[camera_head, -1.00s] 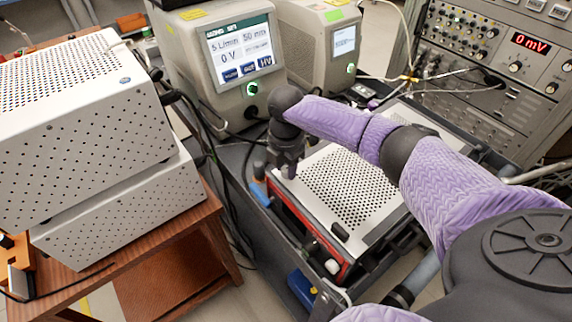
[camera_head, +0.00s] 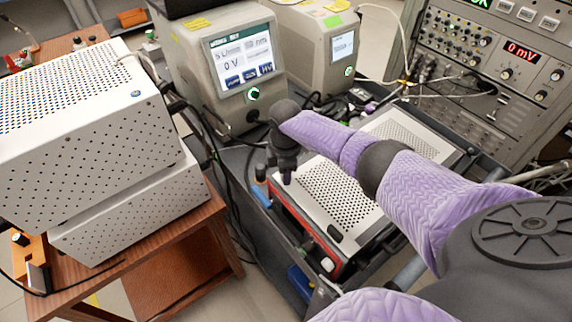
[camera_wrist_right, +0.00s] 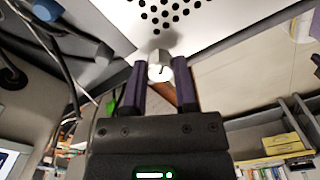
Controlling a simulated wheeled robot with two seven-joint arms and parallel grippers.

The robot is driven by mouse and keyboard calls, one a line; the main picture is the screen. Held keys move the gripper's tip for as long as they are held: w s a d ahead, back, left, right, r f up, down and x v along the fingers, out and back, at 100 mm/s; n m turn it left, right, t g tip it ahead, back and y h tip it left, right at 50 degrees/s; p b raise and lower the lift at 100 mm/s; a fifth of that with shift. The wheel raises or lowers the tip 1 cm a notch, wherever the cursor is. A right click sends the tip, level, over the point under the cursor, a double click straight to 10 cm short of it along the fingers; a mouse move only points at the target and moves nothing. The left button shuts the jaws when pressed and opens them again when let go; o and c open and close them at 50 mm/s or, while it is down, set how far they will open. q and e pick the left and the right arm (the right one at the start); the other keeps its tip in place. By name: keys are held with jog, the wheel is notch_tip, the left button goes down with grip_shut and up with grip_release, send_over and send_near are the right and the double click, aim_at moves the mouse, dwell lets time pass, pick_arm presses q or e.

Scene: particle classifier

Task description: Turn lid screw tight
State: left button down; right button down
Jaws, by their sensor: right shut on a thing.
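The lid is the perforated light metal top (camera_head: 340,190) of a red-framed box. In the right wrist view the lid (camera_wrist_right: 195,15) fills the upper part. A small pale screw (camera_wrist_right: 158,68) stands at the lid's edge. My right gripper (camera_head: 286,180) points down at the lid's far left corner and hides the screw in the head view. In the right wrist view its two dark purple fingers (camera_wrist_right: 160,82) are on either side of the screw, shut on it. I cannot tell how far in the screw sits. My left gripper is not in view.
A display unit (camera_head: 238,65) stands behind the gripper, with cables beside it. White perforated boxes (camera_head: 90,130) sit on a brown wooden table at left. A blue-handled item (camera_head: 262,196) lies close to the gripper. A rack of instruments (camera_head: 490,70) stands at the back right.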

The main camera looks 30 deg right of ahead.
jog(key=m+p, duration=0.2)
jog(key=m, duration=0.3)
jog(key=shift+r+m, duration=0.1)
jog(key=shift+m, duration=0.2)
jog(key=m+p, duration=0.1)
jog(key=m, duration=0.1)
jog(key=shift+m, duration=0.3)
jog(key=m+p, duration=0.1)
jog(key=m, duration=0.2)
jog(key=shift+m, duration=0.3)
jog(key=m, duration=0.4)
jog(key=shift+m, duration=0.3)
jog(key=m, duration=0.3)
jog(key=shift+m+p, duration=0.3)
jog(key=shift+p, duration=0.1)
jog(key=m, duration=0.3)
jog(key=shift+m, duration=0.8)
